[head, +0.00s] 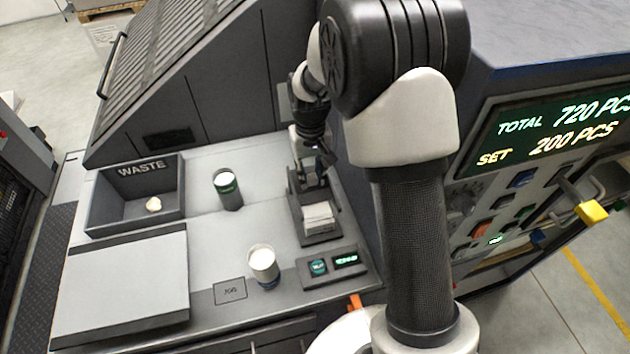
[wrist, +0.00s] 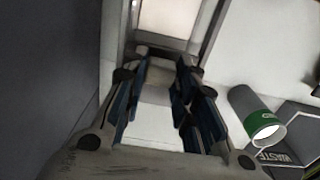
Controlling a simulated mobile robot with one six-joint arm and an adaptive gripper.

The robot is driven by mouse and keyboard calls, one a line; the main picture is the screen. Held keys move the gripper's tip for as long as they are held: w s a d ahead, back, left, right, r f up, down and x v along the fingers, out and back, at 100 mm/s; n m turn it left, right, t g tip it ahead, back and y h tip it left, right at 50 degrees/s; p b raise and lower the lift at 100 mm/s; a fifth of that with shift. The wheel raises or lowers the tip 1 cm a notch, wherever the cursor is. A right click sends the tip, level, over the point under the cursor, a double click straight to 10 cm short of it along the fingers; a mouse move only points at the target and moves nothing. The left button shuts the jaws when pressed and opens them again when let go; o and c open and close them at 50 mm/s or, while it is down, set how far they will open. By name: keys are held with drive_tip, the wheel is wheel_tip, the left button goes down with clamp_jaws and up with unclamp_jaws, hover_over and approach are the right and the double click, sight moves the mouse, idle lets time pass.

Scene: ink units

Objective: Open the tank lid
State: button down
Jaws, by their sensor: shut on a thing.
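A small dark unit (head: 320,237) with a pale block (head: 319,216) in its front stands on the light counter, and I take it to be the tank. My gripper (head: 308,182) is at its rear end, reaching down from above. In the wrist view my gripper (wrist: 163,62) has its blue-grey fingers on either side of a narrow part at the unit's edge. It appears shut on this part, which I take to be the tank lid. The fingers hide most of the contact. The unit's pale inside (wrist: 168,15) shows past the fingertips.
A green-banded cup (head: 228,190) and a pale cup (head: 263,265) stand left of the unit. A waste bin (head: 105,208) holds a small pale lump. A flat grey panel (head: 120,285) lies at front left. A small display box (head: 333,268) is in front of the unit.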

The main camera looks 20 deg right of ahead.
sight(311, 176)
drive_tip(key=shift+w, duration=0.1)
drive_tip(key=c, duration=1.3)
unclamp_jaws()
drive_tip(key=shift+r, duration=6)
